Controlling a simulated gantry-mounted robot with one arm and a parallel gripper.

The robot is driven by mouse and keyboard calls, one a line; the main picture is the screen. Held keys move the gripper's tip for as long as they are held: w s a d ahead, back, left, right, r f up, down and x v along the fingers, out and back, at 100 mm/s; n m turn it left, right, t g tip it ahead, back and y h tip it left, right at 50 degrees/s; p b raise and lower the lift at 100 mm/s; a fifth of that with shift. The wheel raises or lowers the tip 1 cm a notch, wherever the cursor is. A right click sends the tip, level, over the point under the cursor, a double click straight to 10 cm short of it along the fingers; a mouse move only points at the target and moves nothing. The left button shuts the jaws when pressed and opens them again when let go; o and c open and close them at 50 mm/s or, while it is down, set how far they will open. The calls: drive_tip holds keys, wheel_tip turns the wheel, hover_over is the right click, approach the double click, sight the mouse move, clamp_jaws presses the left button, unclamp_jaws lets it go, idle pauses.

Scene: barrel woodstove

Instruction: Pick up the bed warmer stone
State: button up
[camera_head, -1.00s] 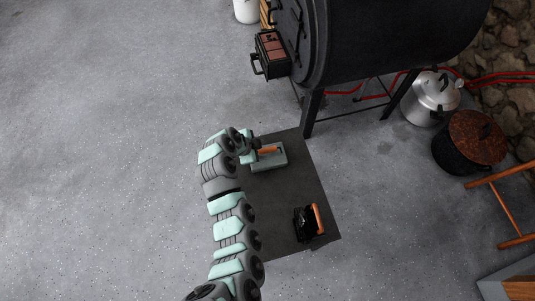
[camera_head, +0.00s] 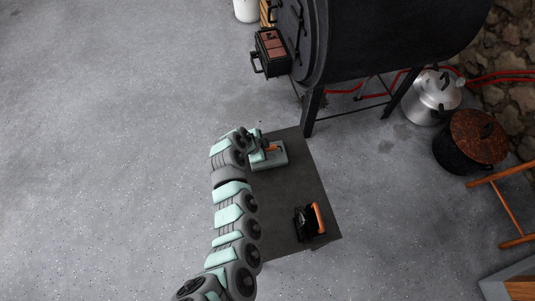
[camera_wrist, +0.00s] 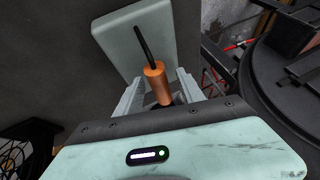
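The bed warmer stone is a pale grey-green slab (camera_head: 280,161) with a dark wire bail and an orange grip (camera_wrist: 155,84). It lies on the dark floor mat (camera_head: 300,185) below the stove. In the wrist view the slab (camera_wrist: 112,35) is ahead of my gripper (camera_wrist: 160,78). My gripper is open, with one pale finger on each side of the orange grip. I cannot tell whether either finger touches it. In the head view my gripper (camera_head: 258,146) is over the slab's left part and hides some of it.
A black item with an orange handle (camera_head: 310,222) sits on the mat's lower right. The black barrel stove (camera_head: 390,35) and its leg (camera_head: 312,113) stand close beyond the mat. The floor at left is clear.

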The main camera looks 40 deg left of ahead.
clamp_jaws()
drive_tip(key=shift+r, duration=0.1)
idle(1.1)
